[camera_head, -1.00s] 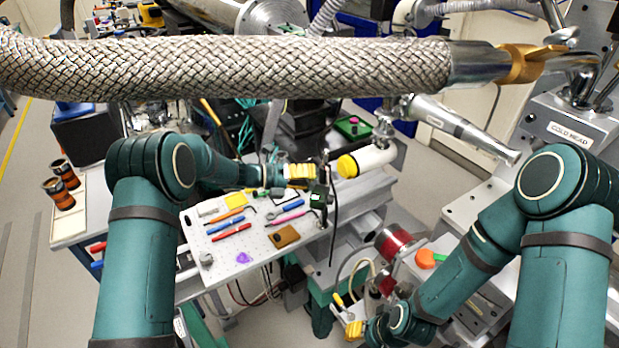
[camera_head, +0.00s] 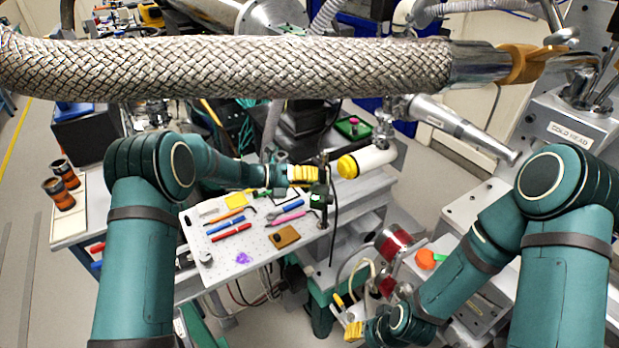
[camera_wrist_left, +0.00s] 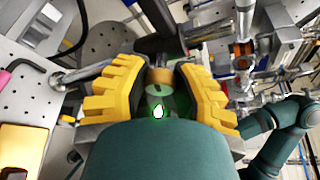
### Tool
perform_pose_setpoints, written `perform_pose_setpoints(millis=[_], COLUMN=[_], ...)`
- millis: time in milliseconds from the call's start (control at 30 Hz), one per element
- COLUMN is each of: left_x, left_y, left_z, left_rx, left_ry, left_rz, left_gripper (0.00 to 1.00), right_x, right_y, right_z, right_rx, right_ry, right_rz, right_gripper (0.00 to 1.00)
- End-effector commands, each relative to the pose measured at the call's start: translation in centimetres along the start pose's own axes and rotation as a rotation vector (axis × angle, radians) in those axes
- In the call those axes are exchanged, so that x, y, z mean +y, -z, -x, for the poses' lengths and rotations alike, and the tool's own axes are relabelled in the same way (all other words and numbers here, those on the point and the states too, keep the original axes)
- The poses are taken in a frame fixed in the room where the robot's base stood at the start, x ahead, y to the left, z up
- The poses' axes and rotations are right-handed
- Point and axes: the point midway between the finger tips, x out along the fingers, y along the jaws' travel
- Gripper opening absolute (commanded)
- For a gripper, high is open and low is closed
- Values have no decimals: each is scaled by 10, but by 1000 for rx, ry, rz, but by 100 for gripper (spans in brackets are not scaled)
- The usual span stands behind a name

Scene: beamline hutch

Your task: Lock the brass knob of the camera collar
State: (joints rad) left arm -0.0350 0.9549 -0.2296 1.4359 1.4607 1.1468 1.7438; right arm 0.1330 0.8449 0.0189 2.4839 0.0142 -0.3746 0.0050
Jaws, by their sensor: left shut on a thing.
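My left gripper (camera_head: 303,173), with yellow ribbed fingers, is at a dark upright post (camera_head: 324,160) beside the pegboard table. In the left wrist view the two yellow fingers (camera_wrist_left: 160,95) are on either side of the brass knob (camera_wrist_left: 160,75), shut on it. A dark part, seemingly the collar (camera_wrist_left: 158,46), lies just beyond the knob. In the head view the fingers hide the knob. A small dark and green device (camera_head: 318,196) is on the post below the gripper. My right gripper (camera_head: 352,328) is low in front, partly hidden; its opening is unclear.
The perforated board (camera_head: 262,262) carries pens, hex keys, a yellow pad and a brown block (camera_head: 285,237). A thick braided hose (camera_head: 230,68) crosses above.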

Motion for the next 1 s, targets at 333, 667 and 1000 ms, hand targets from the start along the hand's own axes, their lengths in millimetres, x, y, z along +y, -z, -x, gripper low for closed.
perform_pose_setpoints(millis=[333,667,1000], left_x=[0,1,1], left_y=[0,1,1], left_z=[1,0,0], left_rx=[-1,0,1], left_ry=[-90,-174,-213], left_rz=[-220,-421,-511], left_gripper=[0,0,0], right_x=[2,7,9], right_y=[-1,-4,-8], right_z=[-6,-19,-25], right_rx=[0,-3,-12], right_ry=[-1,-3,-2], right_rz=[0,1,4], right_gripper=[47,47,47])
